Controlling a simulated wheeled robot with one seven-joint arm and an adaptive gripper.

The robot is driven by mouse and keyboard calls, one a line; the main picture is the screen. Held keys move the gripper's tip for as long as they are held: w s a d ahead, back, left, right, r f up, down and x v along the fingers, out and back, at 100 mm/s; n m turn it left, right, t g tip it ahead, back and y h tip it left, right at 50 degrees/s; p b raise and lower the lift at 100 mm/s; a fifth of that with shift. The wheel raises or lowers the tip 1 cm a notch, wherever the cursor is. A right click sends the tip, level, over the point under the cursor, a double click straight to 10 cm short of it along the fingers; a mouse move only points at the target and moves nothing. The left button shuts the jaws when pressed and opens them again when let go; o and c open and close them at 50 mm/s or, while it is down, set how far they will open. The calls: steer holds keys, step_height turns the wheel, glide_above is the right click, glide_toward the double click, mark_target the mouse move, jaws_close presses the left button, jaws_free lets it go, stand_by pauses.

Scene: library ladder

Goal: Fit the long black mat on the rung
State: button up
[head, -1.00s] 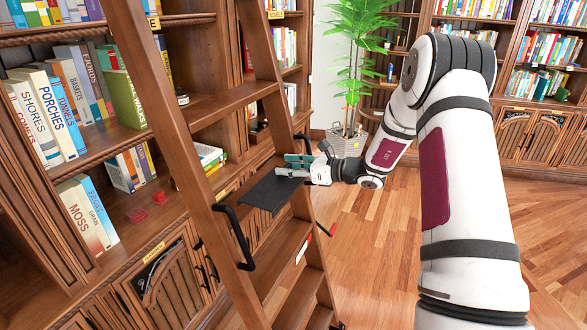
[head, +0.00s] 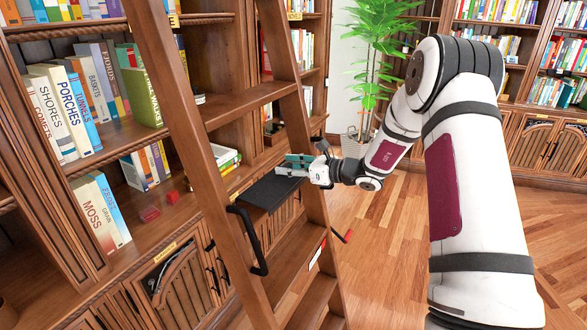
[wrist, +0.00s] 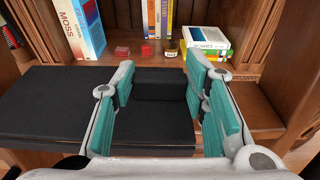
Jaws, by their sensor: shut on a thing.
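The long black mat (head: 268,193) lies roughly level at the height of a middle rung of the wooden ladder, between its two rails. The rung (wrist: 258,108) shows as bare brown wood right of the mat in the wrist view; the mat hides the rest of it. My gripper (head: 292,166) reaches in from the right past the ladder's right rail. In the wrist view its teal-padded fingers (wrist: 163,98) stand on either side of a raised black block on the mat (wrist: 50,112), shut on it. I cannot tell whether the mat rests fully on the rung.
Black handles (head: 247,240) stick out by the ladder's left rail. Bookshelves stand close behind, with small red boxes (head: 150,213) and stacked books (head: 224,157). A potted plant (head: 365,60) stands behind. The wood floor (head: 385,265) at right is clear.

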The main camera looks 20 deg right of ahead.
steer(key=shift+b+x, duration=0.45)
steer(key=shift+x, duration=1)
steer(key=shift+f+b, duration=0.35)
steer(key=shift+f, duration=0.85)
steer(key=o, duration=1.4)
steer(key=shift+f, duration=0.1)
steer(key=v, duration=1.2)
steer(key=shift+w, duration=0.1)
